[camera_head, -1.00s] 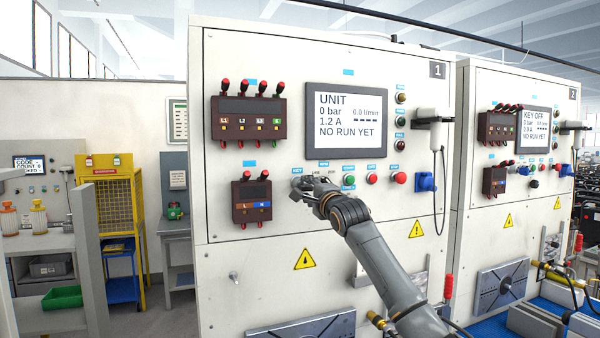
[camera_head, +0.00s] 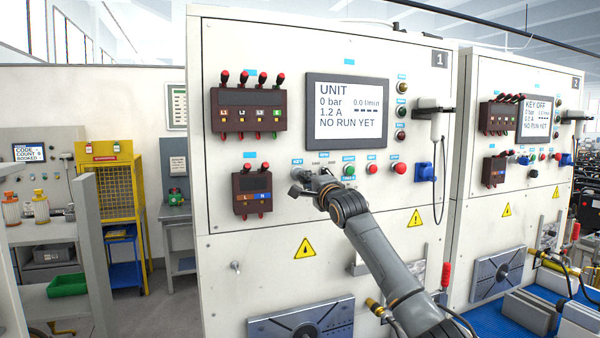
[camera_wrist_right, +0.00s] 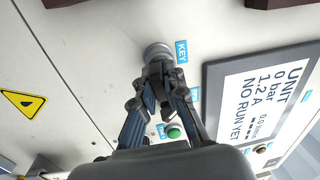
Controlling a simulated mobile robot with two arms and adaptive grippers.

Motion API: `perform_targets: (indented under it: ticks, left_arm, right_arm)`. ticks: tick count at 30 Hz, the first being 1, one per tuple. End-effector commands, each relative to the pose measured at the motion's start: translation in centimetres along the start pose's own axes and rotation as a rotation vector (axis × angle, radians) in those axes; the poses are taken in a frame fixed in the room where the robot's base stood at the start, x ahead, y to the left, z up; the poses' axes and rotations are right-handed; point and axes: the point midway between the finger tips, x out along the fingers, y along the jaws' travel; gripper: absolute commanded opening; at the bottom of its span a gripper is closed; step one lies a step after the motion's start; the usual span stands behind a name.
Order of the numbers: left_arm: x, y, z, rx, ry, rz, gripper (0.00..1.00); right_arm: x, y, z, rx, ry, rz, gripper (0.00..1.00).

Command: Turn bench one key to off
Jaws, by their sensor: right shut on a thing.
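Bench one (camera_head: 265,265) is the white cabinet marked 1. Its screen (camera_head: 346,110) reads UNIT, 0 bar and 1.2 A. The key switch is under the blue KEY label; its round silver collar (camera_wrist_right: 157,51) shows in the right wrist view. My right gripper (camera_head: 301,188) is at the switch, and in the right wrist view its fingertips (camera_wrist_right: 158,72) are closed together on the key at the collar. The fingers hide the key, so its angle cannot be read. My left gripper is in neither view.
A green button (camera_head: 349,170) and red buttons (camera_head: 400,168) sit right of the key. A dark breaker box (camera_head: 252,191) is at its left. Bench two (camera_head: 520,210) stands at the right, its screen reading KEY OFF.

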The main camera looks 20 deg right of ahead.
Motion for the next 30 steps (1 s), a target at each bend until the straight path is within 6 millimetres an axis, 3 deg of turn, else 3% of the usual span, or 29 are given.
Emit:
perform_targets:
  ticks: [2,6,16,24,30]
  left_arm:
    - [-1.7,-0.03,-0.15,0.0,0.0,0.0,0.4]
    - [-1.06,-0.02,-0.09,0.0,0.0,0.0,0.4]
    - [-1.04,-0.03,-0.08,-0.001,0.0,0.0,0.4]
    - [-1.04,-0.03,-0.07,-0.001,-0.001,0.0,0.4]
    - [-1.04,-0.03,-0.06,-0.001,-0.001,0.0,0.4]
  right_arm:
    - [0.09,-0.42,-0.19,-0.089,-0.009,0.007,0.0]
    - [0.02,0.05,-0.13,-0.188,-0.021,0.004,0.0]
    - [0.03,0.03,-0.15,-0.221,-0.025,0.003,0.0]
    - [0.04,-0.02,-0.34,-0.477,-0.052,0.004,0.0]
    - [0.04,-0.02,-0.3,-0.515,-0.057,0.003,0.0]
